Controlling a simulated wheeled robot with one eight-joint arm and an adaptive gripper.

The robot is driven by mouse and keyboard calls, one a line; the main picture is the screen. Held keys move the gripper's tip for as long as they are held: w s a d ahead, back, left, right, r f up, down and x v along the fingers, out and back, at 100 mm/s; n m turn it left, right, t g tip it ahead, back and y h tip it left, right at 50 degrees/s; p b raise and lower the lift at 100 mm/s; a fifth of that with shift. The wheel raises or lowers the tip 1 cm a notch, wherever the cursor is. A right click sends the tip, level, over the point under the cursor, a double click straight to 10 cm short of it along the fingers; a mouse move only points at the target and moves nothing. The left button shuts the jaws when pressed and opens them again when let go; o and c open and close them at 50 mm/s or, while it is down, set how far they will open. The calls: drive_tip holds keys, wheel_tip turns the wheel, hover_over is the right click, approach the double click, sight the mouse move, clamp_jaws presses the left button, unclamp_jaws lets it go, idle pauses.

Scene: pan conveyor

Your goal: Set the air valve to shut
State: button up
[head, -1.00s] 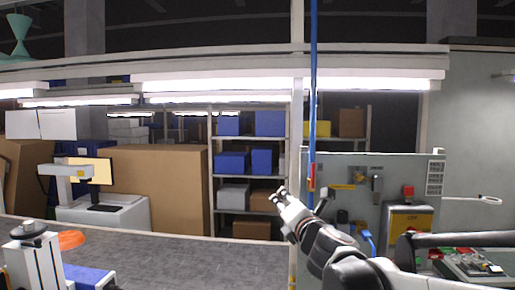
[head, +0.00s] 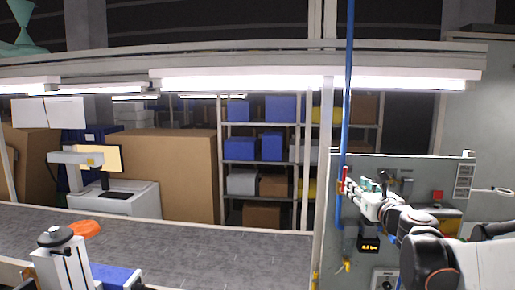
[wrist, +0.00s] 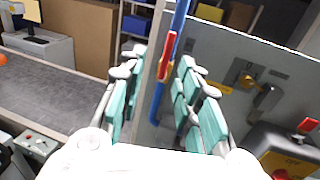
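A blue air pipe (head: 349,75) runs down in front of the grey panel. A red lever (head: 344,174) sits on it, roughly in line with the pipe. My gripper (head: 352,186) is just right of the lever in the head view. In the wrist view my gripper (wrist: 155,70) is open, with teal pads on both sides and the lever seen between the fingers. I cannot tell whether a finger touches it. My gripper hides part of the pipe.
The grey panel (head: 400,164) stands close behind the pipe. A brass fitting (wrist: 264,97) and a yellow control box with a red button (wrist: 308,125) are on the right. A pale post (head: 326,130) stands left of the pipe. The conveyor belt (head: 200,250) spans the left.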

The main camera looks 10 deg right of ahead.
sight(345, 174)
drive_tip(key=w, duration=0.4)
drive_tip(key=w+d+p, duration=0.1)
drive_tip(key=w, duration=0.3)
drive_tip(key=w+d+p, duration=0.1)
drive_tip(key=w, duration=0.4)
drive_tip(key=shift+w+d, duration=0.1)
drive_tip(key=shift+d, duration=0.15)
clamp_jaws()
